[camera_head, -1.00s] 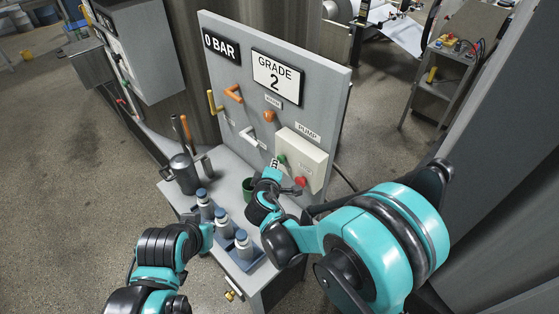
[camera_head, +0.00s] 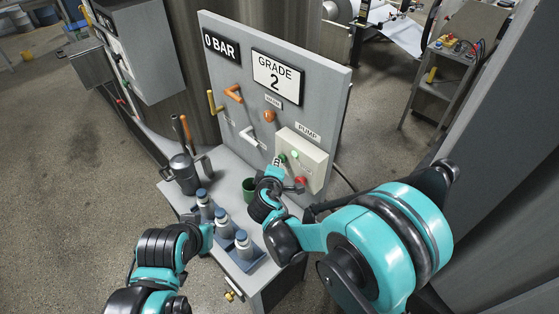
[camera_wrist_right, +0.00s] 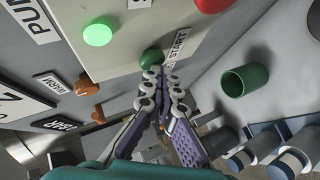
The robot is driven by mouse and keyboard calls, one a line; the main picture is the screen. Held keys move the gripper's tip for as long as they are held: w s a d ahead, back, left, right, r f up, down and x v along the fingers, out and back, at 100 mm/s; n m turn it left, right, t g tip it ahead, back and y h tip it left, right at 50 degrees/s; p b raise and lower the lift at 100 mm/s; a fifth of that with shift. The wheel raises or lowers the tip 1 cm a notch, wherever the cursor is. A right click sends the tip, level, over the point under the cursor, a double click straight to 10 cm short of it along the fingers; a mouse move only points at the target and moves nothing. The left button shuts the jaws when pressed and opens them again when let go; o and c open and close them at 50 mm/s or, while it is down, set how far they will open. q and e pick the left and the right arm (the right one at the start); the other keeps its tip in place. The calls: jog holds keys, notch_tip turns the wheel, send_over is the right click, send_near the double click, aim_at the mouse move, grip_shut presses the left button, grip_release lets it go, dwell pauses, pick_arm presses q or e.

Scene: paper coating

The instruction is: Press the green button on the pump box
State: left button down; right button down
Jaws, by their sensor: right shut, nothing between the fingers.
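The pump box (camera_head: 309,157) is a pale box on the grey panel, under the PUMP label. Its green button (camera_wrist_right: 151,57) is dark green in the right wrist view, beside the START label. My right gripper (camera_wrist_right: 162,75) is shut and empty, its fingertips right at the button's edge; I cannot tell whether they touch it. A round green lamp (camera_wrist_right: 98,34) on the box glows brightly; it also shows in the head view (camera_head: 295,154). The red button (camera_head: 301,182) is lower on the box. My left gripper (camera_head: 207,236) is beside the bottles, its fingers unclear.
A green cup (camera_wrist_right: 245,79) stands on the grey bench near the panel. Several blue-capped bottles (camera_head: 223,219) stand in a blue tray at the bench front. A grey jug (camera_head: 183,172) is at left. Orange handles (camera_head: 234,93) and a white lever (camera_head: 250,136) stick out from the panel.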

dwell(0.4)
jog(key=shift+s+a, duration=0.6)
jog(key=shift+s, duration=0.05)
jog(key=s+a+b, duration=0.1)
jog(key=s+a, duration=0.2)
jog(key=shift+s+a, duration=0.3)
dwell(0.8)
